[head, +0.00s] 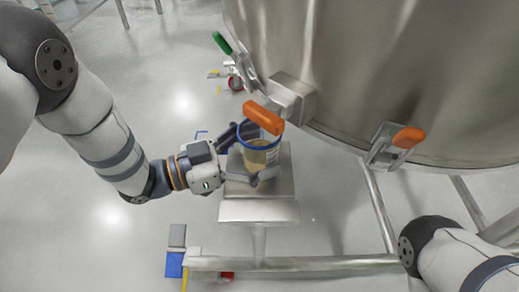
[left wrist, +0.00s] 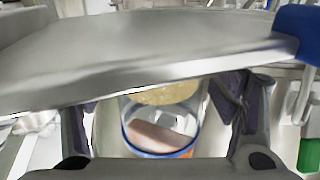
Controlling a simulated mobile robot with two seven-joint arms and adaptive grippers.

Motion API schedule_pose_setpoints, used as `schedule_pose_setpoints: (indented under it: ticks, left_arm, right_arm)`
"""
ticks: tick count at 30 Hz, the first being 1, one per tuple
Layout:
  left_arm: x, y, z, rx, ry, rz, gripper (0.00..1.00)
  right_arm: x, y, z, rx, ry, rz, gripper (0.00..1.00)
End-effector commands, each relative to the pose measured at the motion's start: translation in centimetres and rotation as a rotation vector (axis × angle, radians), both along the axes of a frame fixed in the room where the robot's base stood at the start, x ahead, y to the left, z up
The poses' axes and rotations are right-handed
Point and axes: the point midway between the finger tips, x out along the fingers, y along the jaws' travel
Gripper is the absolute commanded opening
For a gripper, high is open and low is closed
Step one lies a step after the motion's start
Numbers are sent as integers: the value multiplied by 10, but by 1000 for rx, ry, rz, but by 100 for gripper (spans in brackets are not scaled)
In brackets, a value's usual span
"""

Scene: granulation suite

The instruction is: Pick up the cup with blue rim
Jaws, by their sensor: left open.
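The clear cup with a blue rim (head: 258,156) stands on a small steel platform (head: 258,210) under an orange-handled valve of the tank. It holds something pale tan. My left gripper (head: 256,152) reaches in from the left, with one finger on the far side and one on the near side of the cup. In the left wrist view the cup (left wrist: 160,128) is between the two open fingers (left wrist: 163,115), with gaps at its sides. My right arm shows at the lower right; its gripper is out of view.
A large steel tank (head: 380,75) fills the upper right. The orange valve handle (head: 263,117) overhangs the cup closely. An orange-handled latch (head: 408,138) and a green handle (head: 222,43) stick out from the tank. Steel frame legs (head: 378,210) stand below. The floor at left is mostly clear.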

Motion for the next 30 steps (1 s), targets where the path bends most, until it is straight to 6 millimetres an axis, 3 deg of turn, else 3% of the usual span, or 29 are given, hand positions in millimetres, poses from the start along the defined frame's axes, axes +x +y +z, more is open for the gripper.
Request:
schedule_pose_setpoints:
  ticks: [1,8,10,11,20,30]
  left_arm:
    - [0,0,1,0,-1,0,78]
    - [0,0,1,0,-1,0,26]
    - [0,0,1,-1,-1,0,26]
    - [0,0,0,-1,-1,0,21]
    - [0,3,10,0,-4,2,21]
    - [-28,79,9,1,-2,4,21]
  right_arm:
    - [0,0,0,0,0,0,40]
    - [0,0,0,0,-1,0,40]
    - [0,0,0,0,-1,0,40]
    - [0,0,0,0,-1,0,40]
    - [4,0,7,-1,-18,-2,40]
    - [12,1,19,-3,-53,-6,40]
